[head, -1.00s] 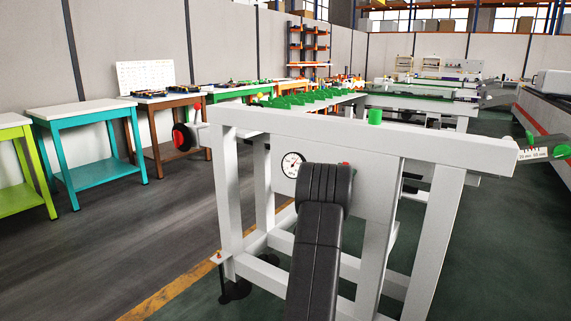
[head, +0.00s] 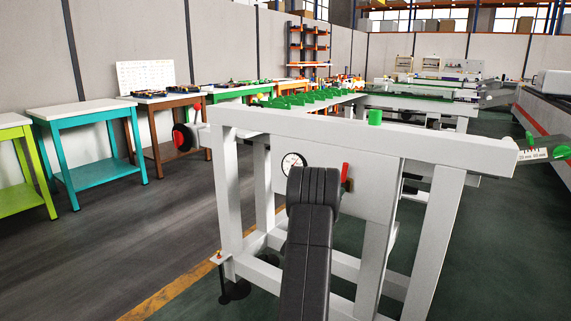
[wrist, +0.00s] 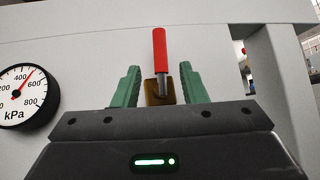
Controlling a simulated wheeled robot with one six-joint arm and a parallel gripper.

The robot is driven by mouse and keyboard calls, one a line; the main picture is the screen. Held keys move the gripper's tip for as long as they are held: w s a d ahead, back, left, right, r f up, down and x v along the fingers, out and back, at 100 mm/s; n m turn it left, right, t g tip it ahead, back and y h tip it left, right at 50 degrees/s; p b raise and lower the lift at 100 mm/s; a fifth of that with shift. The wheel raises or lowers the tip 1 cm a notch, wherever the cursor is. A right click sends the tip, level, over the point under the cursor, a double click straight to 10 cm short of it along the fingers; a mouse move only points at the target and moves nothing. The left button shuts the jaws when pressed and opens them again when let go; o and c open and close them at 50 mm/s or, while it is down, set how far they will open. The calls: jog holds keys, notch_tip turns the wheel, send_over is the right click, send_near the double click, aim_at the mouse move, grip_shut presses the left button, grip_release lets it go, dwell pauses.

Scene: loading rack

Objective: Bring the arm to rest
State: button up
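My gripper (wrist: 160,72) is open, with its two green fingers apart in the wrist view. A red-handled lever (wrist: 159,50) on a brass-coloured fitting (wrist: 155,92) stands upright on the white panel, in line with the gap between the fingers. The fingers show no visible grip on it, and how far off it is I cannot tell. In the head view my dark arm (head: 312,215) is raised before the rack, and the red lever (head: 346,172) shows just right of it. The gripper itself is hidden there behind the arm.
A kPa gauge (wrist: 25,92) sits left of the lever on the panel. The white rack frame (head: 225,185) surrounds the arm's front, with a top beam (head: 370,134) and lower rails. A green cylinder (head: 375,117) stands on the beam. Open floor (head: 110,250) lies to the left.

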aim_at(345, 177)
jog(key=shift+m+g, duration=0.3)
jog(key=shift+g, duration=0.1)
jog(key=x, duration=0.8)
jog(key=shift+s+a+r, duration=0.1)
jog(key=shift+s+d+m+g+h, duration=0.15)
jog(key=shift+m+g+h, duration=0.25)
jog(key=shift+m+g, duration=0.45)
jog(key=shift+s+d+m+g+h, duration=0.15)
jog(key=shift+m+g+h, duration=0.25)
jog(key=shift+m+g, duration=0.45)
jog(key=shift+f, duration=0.2)
